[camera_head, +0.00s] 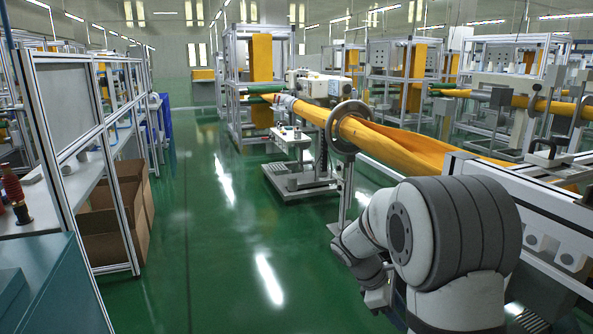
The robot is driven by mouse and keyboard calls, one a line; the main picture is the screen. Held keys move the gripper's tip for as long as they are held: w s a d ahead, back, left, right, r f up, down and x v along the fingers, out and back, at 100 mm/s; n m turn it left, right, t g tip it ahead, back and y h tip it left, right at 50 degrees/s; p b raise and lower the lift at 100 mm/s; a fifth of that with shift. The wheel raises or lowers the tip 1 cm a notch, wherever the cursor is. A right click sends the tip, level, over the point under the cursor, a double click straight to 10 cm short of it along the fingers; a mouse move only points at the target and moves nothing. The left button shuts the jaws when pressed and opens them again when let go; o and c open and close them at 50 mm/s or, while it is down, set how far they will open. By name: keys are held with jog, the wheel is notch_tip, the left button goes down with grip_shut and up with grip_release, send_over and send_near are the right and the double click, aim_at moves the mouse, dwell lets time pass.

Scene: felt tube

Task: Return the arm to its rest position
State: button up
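My arm (455,235), white and grey, fills the lower right of the head view, its large rounded joint nearest the camera. It bends left and down to a smaller wrist part. The end of the arm, with my gripper (377,297), is small and partly hidden beside the big joint. Its fingers cannot be made out, so I cannot tell whether it is open or shut, or whether it holds anything. The arm is in front of the machine that carries the long orange felt tube (380,138).
The felt tube passes through a metal ring (347,128) on a stand. A machine rail (530,195) runs close on the right of my arm. Shelving with cardboard boxes (110,220) lines the left. The green floor aisle (215,230) between is clear.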

jog(key=s+a+r+m+t+y+p, duration=0.2)
jog(key=s+r+m+p, duration=0.4)
jog(key=s+r, duration=0.4)
jog(key=s+a+r+m+t+y+p, duration=0.2)
jog(key=s+a+r+m+y+p, duration=0.3)
jog(key=s+r, duration=0.5)
notch_tip(320, 180, up, 2)
jog(key=a+m+p, duration=0.1)
jog(key=m+p, duration=0.1)
jog(key=shift+s+a+m, duration=0.15)
jog(key=shift+m, duration=0.25)
jog(key=shift+r, duration=0.1)
